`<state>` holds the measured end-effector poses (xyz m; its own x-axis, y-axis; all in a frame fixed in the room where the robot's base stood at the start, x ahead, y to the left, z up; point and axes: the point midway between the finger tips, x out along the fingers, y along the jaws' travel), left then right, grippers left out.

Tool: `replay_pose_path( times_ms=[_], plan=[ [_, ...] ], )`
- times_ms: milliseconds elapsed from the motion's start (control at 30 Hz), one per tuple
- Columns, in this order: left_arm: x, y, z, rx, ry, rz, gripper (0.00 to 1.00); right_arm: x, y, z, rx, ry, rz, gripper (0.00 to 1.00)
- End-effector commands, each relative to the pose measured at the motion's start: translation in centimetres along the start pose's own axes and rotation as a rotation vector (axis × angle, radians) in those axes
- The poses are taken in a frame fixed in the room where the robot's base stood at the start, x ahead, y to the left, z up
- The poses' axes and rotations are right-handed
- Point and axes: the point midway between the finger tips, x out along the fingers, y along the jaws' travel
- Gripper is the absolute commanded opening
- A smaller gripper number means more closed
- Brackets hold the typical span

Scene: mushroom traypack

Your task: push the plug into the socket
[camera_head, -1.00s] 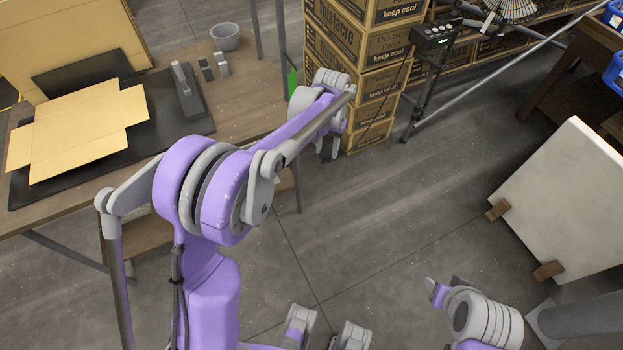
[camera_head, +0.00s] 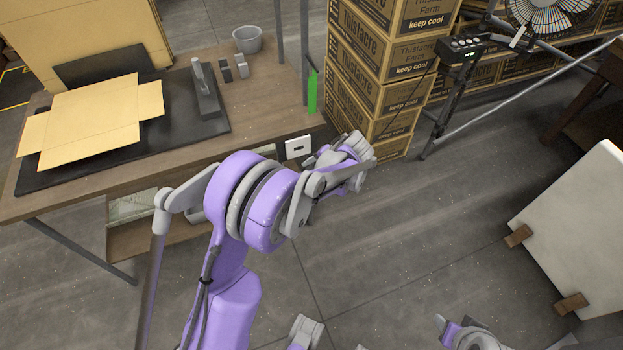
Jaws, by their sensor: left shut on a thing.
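The socket (camera_head: 298,147) is a white plate with a dark slot, on the near side of the wooden table below its right end. My left gripper (camera_head: 314,160) is just right of the socket, mostly hidden behind its own wrist. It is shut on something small. The plug cannot be made out there, and I cannot tell whether anything touches the socket. Part of my right arm shows at the bottom right edge; its gripper does not show.
The wooden table (camera_head: 262,105) carries a black mat, a flat cardboard blank (camera_head: 88,118), and a grey cup (camera_head: 247,39). A green object (camera_head: 312,92) hangs by the table's right corner. Stacked cartons (camera_head: 385,95) stand behind my left wrist.

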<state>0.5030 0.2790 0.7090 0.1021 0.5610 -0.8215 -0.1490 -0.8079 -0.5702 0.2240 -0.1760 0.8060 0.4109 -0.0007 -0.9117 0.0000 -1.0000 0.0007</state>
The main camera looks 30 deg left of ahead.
Motion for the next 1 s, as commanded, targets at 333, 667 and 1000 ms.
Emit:
replay_pose_path(
  times_ms=[333,667,1000],
  plan=[
    [3.9,-0.2,0.7,0.200,0.282,-0.699,0.00,5.8,0.0,2.5,0.000,-0.022,0.000,0.50],
    [1.9,1.0,0.8,0.252,0.480,-0.936,0.00,8.3,0.0,3.4,0.000,-0.031,0.000,0.50],
    [1.7,0.9,0.8,0.252,0.485,-0.942,0.00,8.2,0.0,3.3,0.000,-0.030,0.000,0.50]
  ],
)
